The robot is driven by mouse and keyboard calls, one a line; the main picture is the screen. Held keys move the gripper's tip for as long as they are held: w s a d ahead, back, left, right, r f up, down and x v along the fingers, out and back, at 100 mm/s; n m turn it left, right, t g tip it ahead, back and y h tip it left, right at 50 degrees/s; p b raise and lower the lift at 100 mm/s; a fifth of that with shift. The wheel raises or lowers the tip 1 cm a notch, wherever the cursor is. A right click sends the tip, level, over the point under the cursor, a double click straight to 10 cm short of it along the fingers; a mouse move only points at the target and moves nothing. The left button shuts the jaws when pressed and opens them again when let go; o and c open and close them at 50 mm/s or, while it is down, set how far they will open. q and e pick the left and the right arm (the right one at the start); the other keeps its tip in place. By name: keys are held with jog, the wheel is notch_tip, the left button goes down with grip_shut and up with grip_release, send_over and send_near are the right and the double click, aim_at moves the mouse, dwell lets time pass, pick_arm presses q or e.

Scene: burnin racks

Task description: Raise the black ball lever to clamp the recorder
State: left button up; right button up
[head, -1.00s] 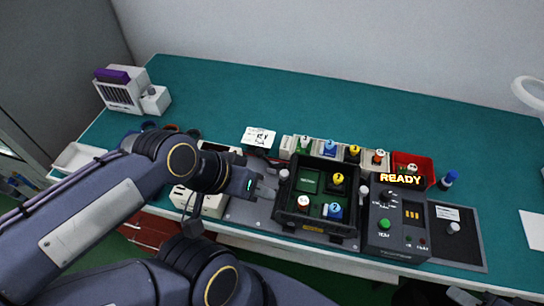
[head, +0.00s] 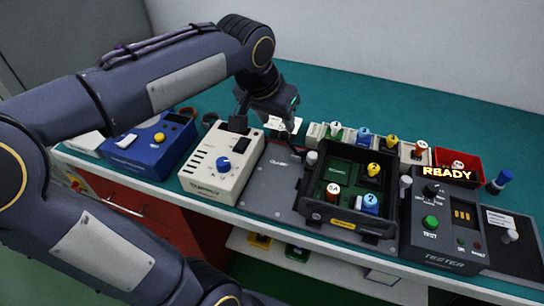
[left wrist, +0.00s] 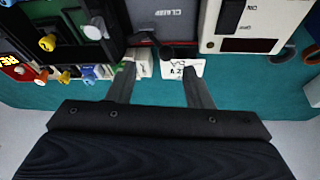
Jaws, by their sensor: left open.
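My left gripper (head: 280,122) is over the back edge of the grey plate. In the left wrist view its two fingers (left wrist: 158,70) are apart with nothing held. A small dark rounded part, which may be the black ball lever (left wrist: 165,52), shows beyond and between the fingertips, at the edge of the plate marked CLAMP (left wrist: 172,20). In the head view the lever is not clear; the gripper covers that area. The grey clamp plate (head: 277,182) lies between a cream box with a blue knob (head: 205,183) and a black tray. I cannot tell which unit is the recorder. My right gripper is out of view.
The black tray (head: 345,225) holds several coloured-top plugs. A tester (head: 430,250) with a green button stands right of it, showing READY. A white card (left wrist: 194,66) lies near the fingertips. A red bin (head: 478,162) is at the back right.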

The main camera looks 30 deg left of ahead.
aim_at(284, 133)
pick_arm(q)
jog(key=x, duration=0.6)
jog(key=w+a+b+x, duration=0.1)
jog(key=x, duration=0.2)
jog(key=shift+w+r, duration=0.15)
jog(key=shift+r, duration=0.05)
grip_shut()
